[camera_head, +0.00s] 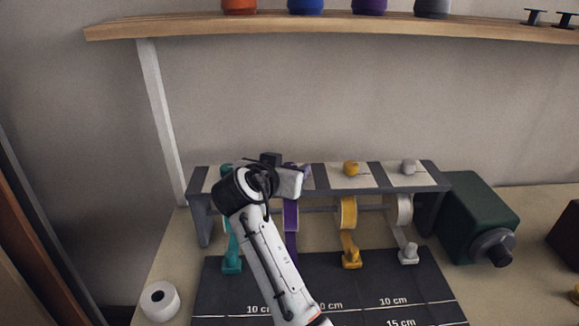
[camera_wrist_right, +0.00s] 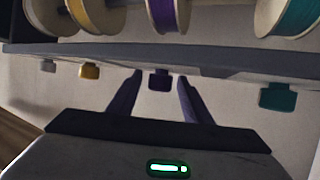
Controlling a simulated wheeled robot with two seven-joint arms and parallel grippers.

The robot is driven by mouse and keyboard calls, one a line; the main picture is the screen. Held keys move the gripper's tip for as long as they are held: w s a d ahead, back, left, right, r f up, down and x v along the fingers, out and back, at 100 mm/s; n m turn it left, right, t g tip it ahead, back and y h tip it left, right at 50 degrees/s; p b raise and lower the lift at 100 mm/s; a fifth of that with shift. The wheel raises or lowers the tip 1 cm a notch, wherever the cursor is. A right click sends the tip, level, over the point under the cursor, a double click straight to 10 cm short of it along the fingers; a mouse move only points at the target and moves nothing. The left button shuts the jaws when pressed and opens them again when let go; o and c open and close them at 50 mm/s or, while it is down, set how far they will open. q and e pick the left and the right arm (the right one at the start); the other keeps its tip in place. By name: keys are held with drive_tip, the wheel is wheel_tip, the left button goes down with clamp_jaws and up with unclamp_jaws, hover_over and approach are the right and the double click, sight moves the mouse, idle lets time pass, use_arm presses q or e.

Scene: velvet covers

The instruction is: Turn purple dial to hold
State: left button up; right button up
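The purple dial (camera_wrist_right: 159,84) shows in the right wrist view as a small tab on the grey rack edge. My right gripper (camera_wrist_right: 160,77) is open, with one dark finger on each side of the dial and a visible gap to both. In the head view my right arm comes from below and its wrist mostly hides the purple dial, so its setting cannot be read there. A purple ribbon (camera_head: 291,217) hangs under the rack (camera_head: 376,186). My left gripper is not in view.
A teal dial (camera_wrist_right: 277,96) sits on one side, and a yellow dial (camera_head: 351,167) and a grey dial (camera_head: 408,166) on the other. A dark green machine (camera_head: 478,215) stands right of the rack. A white roll (camera_head: 159,300) lies front left. A shelf (camera_head: 330,30) runs above.

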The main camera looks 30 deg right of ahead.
sight(290, 165)
drive_tip(key=shift+r, duration=0.1)
wheel_tip(290, 165, up, 4)
drive_tip(key=p, duration=0.2)
drive_tip(key=shift+r+p, duration=0.25)
drive_tip(key=shift+p, duration=0.15)
wheel_tip(290, 165, up, 4)
drive_tip(key=shift+r, duration=0.7)
